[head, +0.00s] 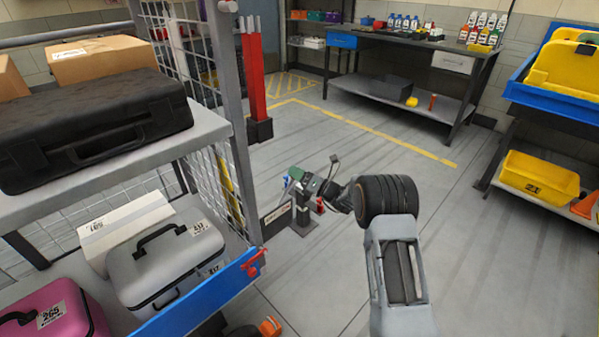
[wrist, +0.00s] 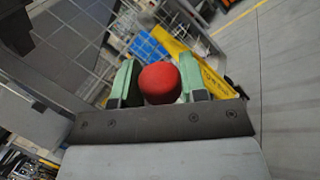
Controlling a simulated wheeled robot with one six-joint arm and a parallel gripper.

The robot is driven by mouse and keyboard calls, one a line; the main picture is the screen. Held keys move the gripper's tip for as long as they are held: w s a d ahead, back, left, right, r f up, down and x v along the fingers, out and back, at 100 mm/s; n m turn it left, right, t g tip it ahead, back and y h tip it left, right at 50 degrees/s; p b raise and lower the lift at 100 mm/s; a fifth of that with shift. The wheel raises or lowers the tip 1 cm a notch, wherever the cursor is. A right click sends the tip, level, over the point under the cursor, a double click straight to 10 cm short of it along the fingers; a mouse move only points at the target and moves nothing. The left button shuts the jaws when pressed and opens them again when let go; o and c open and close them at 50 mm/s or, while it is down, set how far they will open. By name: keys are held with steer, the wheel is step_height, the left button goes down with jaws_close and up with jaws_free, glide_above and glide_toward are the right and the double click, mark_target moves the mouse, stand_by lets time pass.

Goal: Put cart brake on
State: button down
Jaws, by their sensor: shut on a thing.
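My gripper (head: 298,180) is low beside the near end of the cart (head: 215,300), past its blue rail. In the wrist view its two green fingers (wrist: 161,86) are closed on a round red knob (wrist: 160,82), which sits between them. I take the knob for the brake lever's handle; its shaft is hidden behind the gripper. The lever's angle cannot be told.
The cart carries a black case (head: 95,130), a grey case (head: 165,262) and a pink case (head: 55,315). A red post (head: 254,80) stands behind its mesh side. A workbench (head: 400,48) is at the back. The floor to the right is clear.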

steer(key=shift+f, duration=0.1)
steer(key=c, duration=0.7)
jaws_free()
steer(key=shift+d, duration=0.1)
steer(key=p+v, duration=0.2)
steer(key=v, duration=1.1)
steer(key=shift+s+d+f+p, duration=0.15)
steer(key=shift+d+p, duration=0.2)
